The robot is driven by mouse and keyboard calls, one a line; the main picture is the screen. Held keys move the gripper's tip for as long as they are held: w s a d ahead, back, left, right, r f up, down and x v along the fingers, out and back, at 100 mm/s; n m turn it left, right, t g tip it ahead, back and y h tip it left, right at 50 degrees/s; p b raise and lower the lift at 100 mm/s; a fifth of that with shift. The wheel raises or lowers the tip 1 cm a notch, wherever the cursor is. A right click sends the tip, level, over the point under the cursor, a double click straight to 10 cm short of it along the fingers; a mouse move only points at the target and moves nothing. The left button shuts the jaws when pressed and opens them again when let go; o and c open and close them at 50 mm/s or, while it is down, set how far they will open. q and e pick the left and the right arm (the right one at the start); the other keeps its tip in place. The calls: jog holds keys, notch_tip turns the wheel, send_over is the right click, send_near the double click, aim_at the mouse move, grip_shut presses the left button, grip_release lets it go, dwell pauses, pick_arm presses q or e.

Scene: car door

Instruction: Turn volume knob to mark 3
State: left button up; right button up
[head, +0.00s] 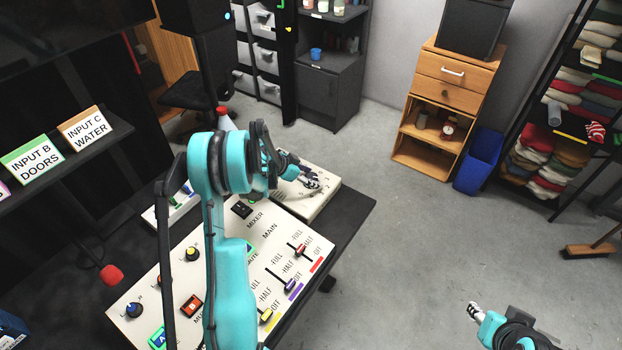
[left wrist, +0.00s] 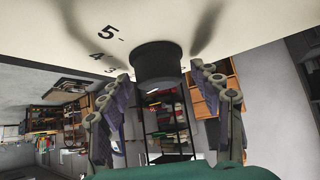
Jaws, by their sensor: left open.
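The black volume knob (left wrist: 157,62) sticks out of a cream panel face (left wrist: 225,22) in the left wrist view. My left gripper (left wrist: 161,76) is open, with one finger on each side of the knob; contact is not clear. In the head view my left gripper (head: 304,180) is over the small cream panel (head: 322,198), and the knob is hidden there. My right gripper (head: 474,312) is at the lower right, away from the panels, too small to read.
A mixer panel (head: 262,232) with sliders, knobs and buttons lies beside the small panel on a dark table (head: 352,212). A wooden cabinet (head: 450,100) and blue bin (head: 480,160) stand behind.

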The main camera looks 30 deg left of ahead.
pick_arm(q)
jog(key=shift+c, duration=0.3)
jog(key=c, duration=1.1)
jog(key=shift+m, duration=0.5)
jog(key=m+g+h, duration=0.1)
jog(key=m+h, duration=0.1)
jog(key=shift+w+m+g+b, duration=0.1)
jog(key=shift+m+g+b, duration=0.2)
jog(key=shift+b, duration=0.05)
jog(key=shift+m+g+h, duration=0.7)
jog(key=shift+m+g, duration=0.5)
jog(key=shift+m, duration=0.5)
